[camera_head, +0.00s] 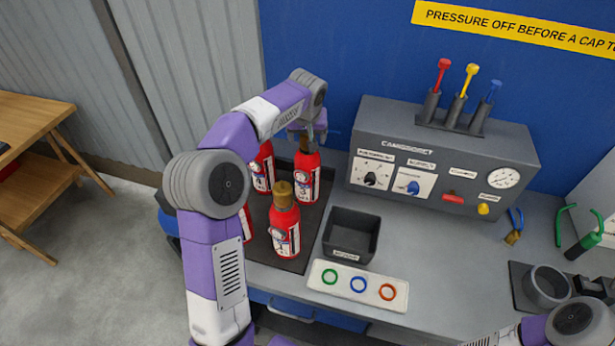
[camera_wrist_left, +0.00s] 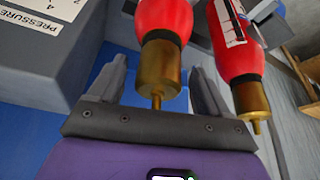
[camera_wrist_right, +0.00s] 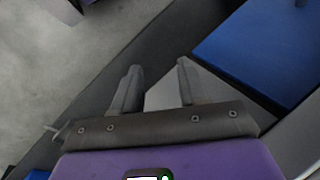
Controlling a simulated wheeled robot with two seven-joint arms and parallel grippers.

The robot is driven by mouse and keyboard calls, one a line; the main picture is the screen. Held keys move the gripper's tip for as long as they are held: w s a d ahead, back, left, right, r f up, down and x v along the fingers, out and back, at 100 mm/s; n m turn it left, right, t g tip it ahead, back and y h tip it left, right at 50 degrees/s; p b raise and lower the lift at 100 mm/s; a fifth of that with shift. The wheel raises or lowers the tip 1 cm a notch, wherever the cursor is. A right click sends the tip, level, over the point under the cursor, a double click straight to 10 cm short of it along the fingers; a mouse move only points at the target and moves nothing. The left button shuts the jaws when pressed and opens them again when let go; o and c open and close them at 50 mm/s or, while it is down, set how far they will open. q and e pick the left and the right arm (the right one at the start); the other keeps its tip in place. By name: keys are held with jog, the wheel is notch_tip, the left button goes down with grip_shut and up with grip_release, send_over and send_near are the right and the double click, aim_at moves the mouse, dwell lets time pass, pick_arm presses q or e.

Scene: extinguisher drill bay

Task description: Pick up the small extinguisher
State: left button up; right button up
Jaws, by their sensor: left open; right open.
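Several red extinguishers with brass tops stand upright on a black mat (camera_head: 262,258): a back right one (camera_head: 306,178), a back left one (camera_head: 263,170), a front one (camera_head: 285,232), and one (camera_head: 247,224) mostly hidden behind my left arm. I cannot tell which is the small one. My left gripper (camera_head: 316,136) is open at the top of the back right extinguisher. In the left wrist view, a brass top (camera_wrist_left: 160,75) lies between the open fingers, with a second extinguisher (camera_wrist_left: 238,45) beside it. My right gripper (camera_wrist_right: 158,85) is open and empty.
A black bin (camera_head: 351,236) and a white tray with coloured rings (camera_head: 358,286) sit right of the mat. A grey control box (camera_head: 440,160) with levers stands behind. A wooden shelf (camera_head: 40,125) stands at far left. A grey cup (camera_head: 547,287) is at right.

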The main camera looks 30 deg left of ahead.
pick_arm(q)
grip_shut()
jog(key=shift+w+r, duration=0.1)
jog(key=shift+r, duration=0.05)
dwell(0.5)
